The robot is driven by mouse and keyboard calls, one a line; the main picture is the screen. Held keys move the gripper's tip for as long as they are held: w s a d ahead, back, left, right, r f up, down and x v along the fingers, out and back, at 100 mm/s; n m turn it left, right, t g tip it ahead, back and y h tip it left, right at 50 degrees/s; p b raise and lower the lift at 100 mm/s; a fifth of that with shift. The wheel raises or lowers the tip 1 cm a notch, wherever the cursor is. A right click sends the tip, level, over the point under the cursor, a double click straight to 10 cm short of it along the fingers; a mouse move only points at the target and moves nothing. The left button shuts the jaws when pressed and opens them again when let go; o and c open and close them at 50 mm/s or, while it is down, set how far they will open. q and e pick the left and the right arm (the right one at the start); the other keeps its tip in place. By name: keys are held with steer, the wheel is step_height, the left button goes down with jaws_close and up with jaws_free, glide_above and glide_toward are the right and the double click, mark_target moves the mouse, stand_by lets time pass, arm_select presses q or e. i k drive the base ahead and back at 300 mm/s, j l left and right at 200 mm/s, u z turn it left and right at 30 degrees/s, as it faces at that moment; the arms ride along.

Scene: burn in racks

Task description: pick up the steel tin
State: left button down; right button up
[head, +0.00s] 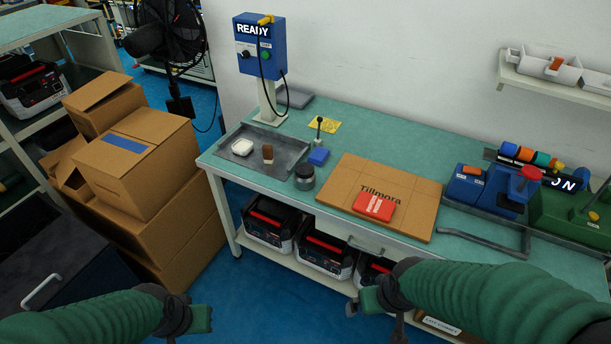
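A small round grey container with a dark top (304,178), which looks like the steel tin, stands upright on the green workbench (340,125). It is just right of a grey metal tray (283,164) and left of a flat cardboard sheet (340,185). My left gripper (198,320) is low at the front, off the bench, well below and left of the tin. My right gripper (372,305) is in front of the bench edge, below and right of the tin. Neither touches the tin. Finger gaps are not clear.
The tray holds a white dish (242,147) and a brown-topped item (267,154). A blue block (318,157) is behind the tin. A red packet (373,206) lies on the cardboard. A blue READY box (260,45) stands behind. Cardboard boxes (135,160) are stacked left.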

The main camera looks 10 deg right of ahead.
mark_target(302, 183)
steer(key=i+j+z, duration=0.15)
steer(key=i+j, duration=0.2)
steer(key=i+j+z, duration=0.15)
steer(key=i+j, duration=0.2)
steer(key=i+j+z, duration=0.1)
steer(key=i+j, duration=0.25)
steer(key=i+j+z, duration=0.15)
steer(key=i+j, duration=0.15)
steer(key=j, duration=0.25)
steer(key=i+j+z, duration=0.15)
steer(key=i+j, duration=0.15)
steer(key=j, duration=0.2)
